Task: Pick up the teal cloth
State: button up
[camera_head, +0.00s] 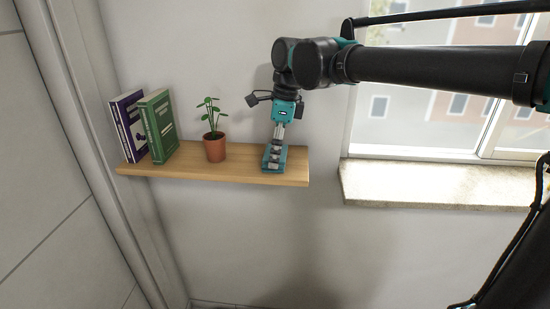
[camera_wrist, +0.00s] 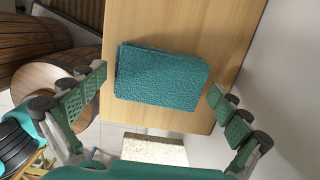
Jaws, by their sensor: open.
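The teal cloth (camera_wrist: 162,77) is a folded, textured rectangle lying flat near the end of the wooden shelf. In the wrist view it lies between my two fingers and a little ahead of them, with a gap on each side. My gripper (camera_wrist: 158,110) is open and empty, with green ribbed pads. In the head view my gripper (camera_head: 277,158) points down at the right end of the shelf. There the cloth (camera_head: 281,158) shows as a teal patch, partly hidden behind the fingers.
The wooden shelf (camera_head: 240,173) also holds a potted plant (camera_head: 214,145) left of my gripper, and a purple book (camera_head: 129,128) and a green book (camera_head: 158,127) at its left end. A window with a stone sill (camera_head: 430,185) is to the right. The shelf between plant and gripper is clear.

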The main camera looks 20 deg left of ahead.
jog(key=shift+c, duration=0.2)
jog(key=c, duration=0.8)
jog(key=shift+r, duration=0.1)
notch_tip(320, 180, up, 20)
jog(key=shift+f, duration=0.1)
